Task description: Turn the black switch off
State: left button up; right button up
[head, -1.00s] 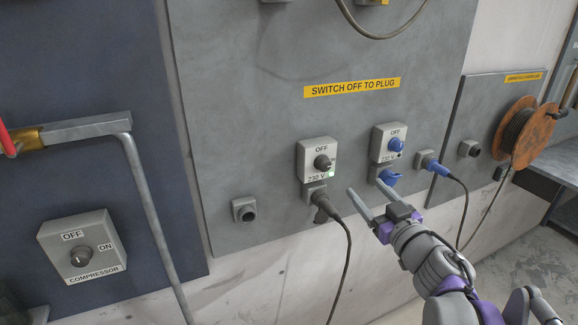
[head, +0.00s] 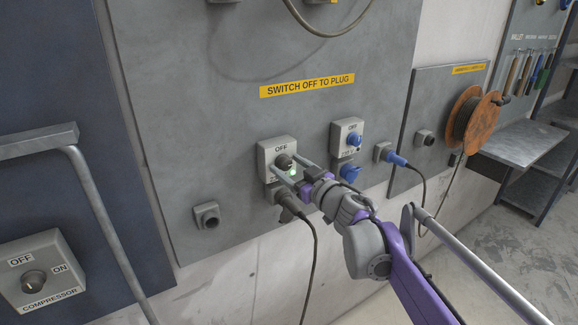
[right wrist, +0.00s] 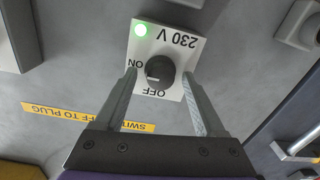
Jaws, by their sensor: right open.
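The black switch (head: 284,161) is a round dark knob on a light grey box marked OFF and 230 V. My right gripper (head: 290,170) is at the box in the head view. In the right wrist view its open fingers (right wrist: 162,84) stand on either side of the knob, with gaps to it. My left gripper is not in view.
A blue switch (head: 354,139) is on a box to the right, with a blue socket (head: 349,173) below. A black plug (head: 288,203) with a hanging cable sits under the black switch. The compressor switch (head: 34,281) is at lower left, and a cable reel (head: 474,119) is at right.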

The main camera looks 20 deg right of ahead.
grip_shut()
dwell(0.4)
jog(key=n+p, duration=0.1)
jog(key=n, duration=0.3)
jog(key=shift+a+r+n, duration=0.1)
jog(key=shift+n, duration=0.3)
jog(key=n, duration=0.4)
jog(key=shift+p, duration=0.4)
jog(key=n+p, duration=0.1)
jog(key=n, duration=0.3)
jog(key=shift+a+n, duration=0.1)
jog(key=shift+n, duration=0.3)
jog(key=shift+n+h+p, duration=0.35)
jog(key=shift+n+h, duration=0.05)
jog(key=shift+n, duration=1.5)
